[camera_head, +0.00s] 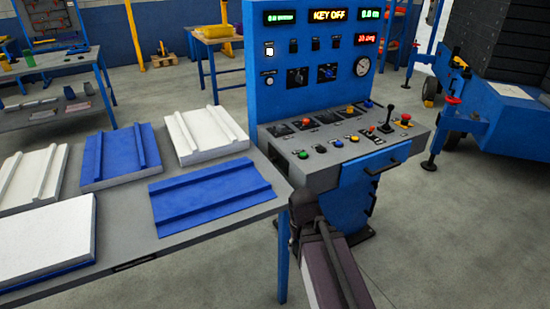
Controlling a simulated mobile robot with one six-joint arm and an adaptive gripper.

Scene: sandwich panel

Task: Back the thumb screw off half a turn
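I cannot make out a thumb screw in this view; it may be hidden or too small. The blue control console (355,202) has an upright panel (262,75) with lit displays and a sloping grey desk (330,166) with coloured buttons and a black lever (389,117). My arm rises from the bottom edge, and my gripper (303,203), dark and seen from behind, is at the console's near left corner, by the table's end. Its fingertips are hidden, so I cannot tell whether it is open or touching anything.
A grey worktable (135,238) on the left carries several white and blue panels, including a flat blue ribbed panel (212,200). A blue trailer-like machine (490,125) stands at the right. Grey floor (465,235) is clear at the lower right.

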